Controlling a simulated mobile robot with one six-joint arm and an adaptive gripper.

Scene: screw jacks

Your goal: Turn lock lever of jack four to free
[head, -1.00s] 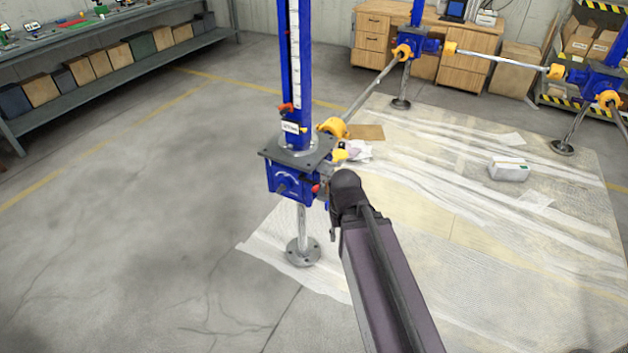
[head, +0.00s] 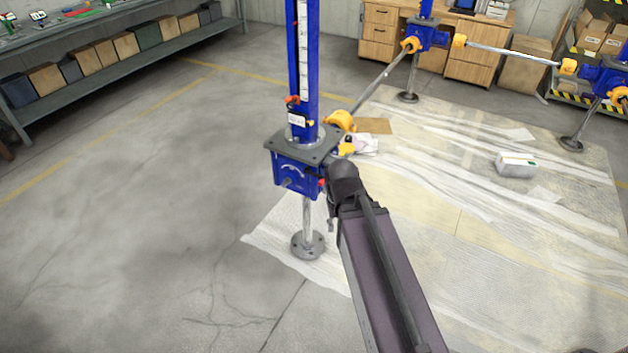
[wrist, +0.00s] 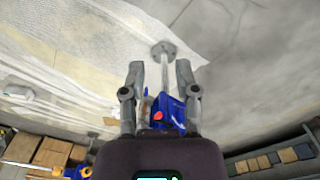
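The nearest blue screw jack (head: 296,176) stands on a steel post with a round foot. Its tag is too small to read, so I cannot tell which jack it is. A small red knob (head: 322,184), perhaps the lock lever's end, shows at its right side, close to my arm. In the wrist view the red knob (wrist: 158,116) lies between the finger bases, in front of the blue housing (wrist: 176,110). My gripper (wrist: 159,70) is open, its two fingers apart on either side of the jack. I cannot tell whether anything touches; the lever's body is hidden.
A yellow-jointed shaft (head: 384,84) runs from this jack to a second blue jack (head: 428,36); another jack (head: 602,78) stands at far right. A white box (head: 516,164) lies on the plastic sheeting. The floor left of the near jack is clear.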

